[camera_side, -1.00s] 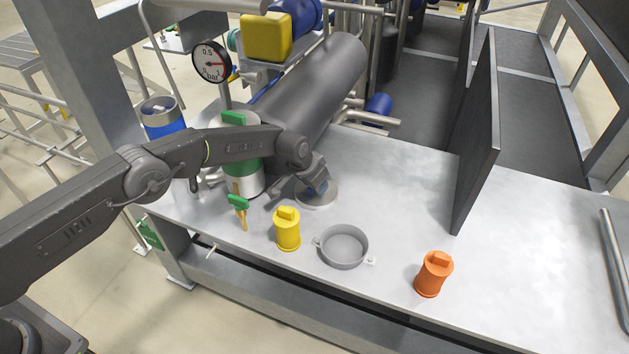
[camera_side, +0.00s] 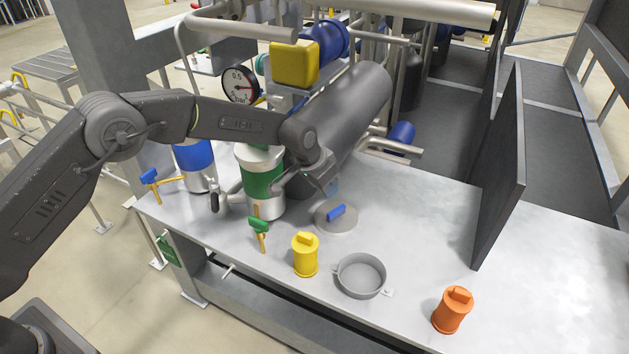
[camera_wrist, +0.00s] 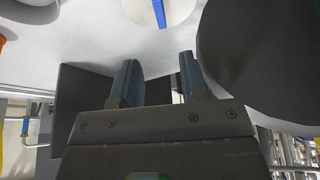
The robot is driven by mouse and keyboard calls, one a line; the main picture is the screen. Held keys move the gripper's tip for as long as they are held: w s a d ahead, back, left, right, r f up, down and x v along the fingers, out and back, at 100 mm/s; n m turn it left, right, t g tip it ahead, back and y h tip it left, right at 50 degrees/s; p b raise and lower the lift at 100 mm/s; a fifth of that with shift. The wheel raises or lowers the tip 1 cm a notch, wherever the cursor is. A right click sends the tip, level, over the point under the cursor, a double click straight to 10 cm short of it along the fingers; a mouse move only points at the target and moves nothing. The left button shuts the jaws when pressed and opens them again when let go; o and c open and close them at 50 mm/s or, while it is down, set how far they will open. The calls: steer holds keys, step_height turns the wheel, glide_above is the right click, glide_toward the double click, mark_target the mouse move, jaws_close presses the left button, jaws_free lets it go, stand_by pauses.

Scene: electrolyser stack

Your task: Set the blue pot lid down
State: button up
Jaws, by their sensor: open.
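The pot lid is a flat grey disc (camera_side: 330,222) with a blue bar handle (camera_side: 337,212). It lies flat on the metal table, behind the yellow canister and the grey pot. In the wrist view the lid's pale disc (camera_wrist: 178,10) and its blue handle (camera_wrist: 159,13) show at the top edge, beyond the fingertips. My gripper (camera_side: 329,184) is above the lid and apart from it, partly hidden in the side view by its own wrist. In the wrist view my gripper (camera_wrist: 158,75) has its two fingers apart with nothing between them.
A grey pot (camera_side: 361,276), open at the top, stands in front of the lid. A yellow canister (camera_side: 305,255) and an orange canister (camera_side: 453,310) stand near the front edge. A large dark cylinder (camera_side: 345,105) lies behind my gripper. A dark upright panel (camera_side: 500,170) stands right. Table between lid and panel is clear.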

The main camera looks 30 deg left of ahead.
steer(key=shift+r, duration=0.1)
steer(key=s+a+r+n, duration=0.1)
steer(key=s+a+r, duration=0.2)
steer(key=s+r, duration=0.3)
steer(key=s+a+r, duration=0.4)
steer(key=r, duration=0.4)
steer(key=s+a+r+n, duration=0.1)
steer(key=s+a+r, duration=0.25)
steer(key=r, duration=0.35)
steer(key=s+a+n+y, duration=0.1)
steer(key=s+a, duration=0.2)
steer(key=s, duration=1)
steer(key=s+a+r+n+t, duration=0.1)
steer(key=s+a, duration=0.2)
steer(key=s, duration=1)
steer(key=shift+s+a+n+y, duration=0.3)
steer(key=shift+s+a+y, duration=0.1)
